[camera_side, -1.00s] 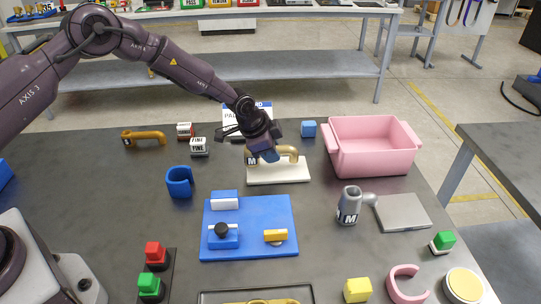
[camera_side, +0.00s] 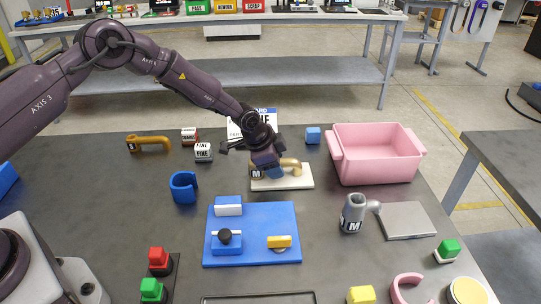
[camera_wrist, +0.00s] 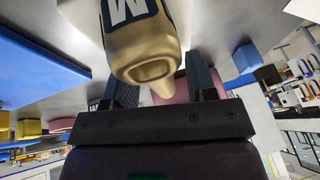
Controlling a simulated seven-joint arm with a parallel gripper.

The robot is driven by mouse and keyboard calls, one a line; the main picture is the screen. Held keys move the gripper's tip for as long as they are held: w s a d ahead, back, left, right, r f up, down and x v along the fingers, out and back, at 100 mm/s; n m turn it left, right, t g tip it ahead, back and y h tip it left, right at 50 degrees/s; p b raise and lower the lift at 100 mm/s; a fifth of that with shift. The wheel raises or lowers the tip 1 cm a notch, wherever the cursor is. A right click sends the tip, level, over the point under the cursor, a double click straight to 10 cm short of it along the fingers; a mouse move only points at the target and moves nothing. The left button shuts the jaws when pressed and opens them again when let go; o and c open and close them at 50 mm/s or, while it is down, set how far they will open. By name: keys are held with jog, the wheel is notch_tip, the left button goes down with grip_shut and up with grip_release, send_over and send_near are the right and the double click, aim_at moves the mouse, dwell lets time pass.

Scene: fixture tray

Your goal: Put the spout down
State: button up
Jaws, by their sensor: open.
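A tan spout (camera_side: 290,162) with a dark blue "M" label is at the white plate (camera_side: 290,183) near the back middle of the table. The gripper hides part of the spout in the side view. Whether the spout's underside fully touches the plate is hard to see.
A pink bin (camera_side: 376,160) and a small blue block (camera_side: 313,135) stand to the right. A silver spout (camera_side: 353,212) is beside a grey plate (camera_side: 407,220). A blue fixture board (camera_side: 270,220) lies in front. A brass spout (camera_side: 150,141) and labelled blocks (camera_side: 203,152) are left.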

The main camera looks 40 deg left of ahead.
jog(key=s+a+r+n+y, duration=0.1)
jog(key=s+a+r, duration=0.1)
jog(key=s+r, duration=0.65)
jog(key=s+a+r+n+y, duration=0.15)
jog(key=s+r, duration=0.35)
jog(key=r, duration=0.6)
jog(key=s+a+r+n, duration=0.1)
jog(key=s+r+n, duration=0.1)
jog(key=s+r, duration=0.6)
jog(key=s+r+n, duration=0.2)
jog(key=s, duration=0.6)
jog(key=s+a+r+n+t, duration=0.1)
jog(key=s+r+n, duration=0.1)
jog(key=s, duration=0.6)
jog(key=shift+r+n+h, duration=0.25)
jog(key=shift+n+h, duration=0.1)
jog(key=shift+n, duration=0.2)
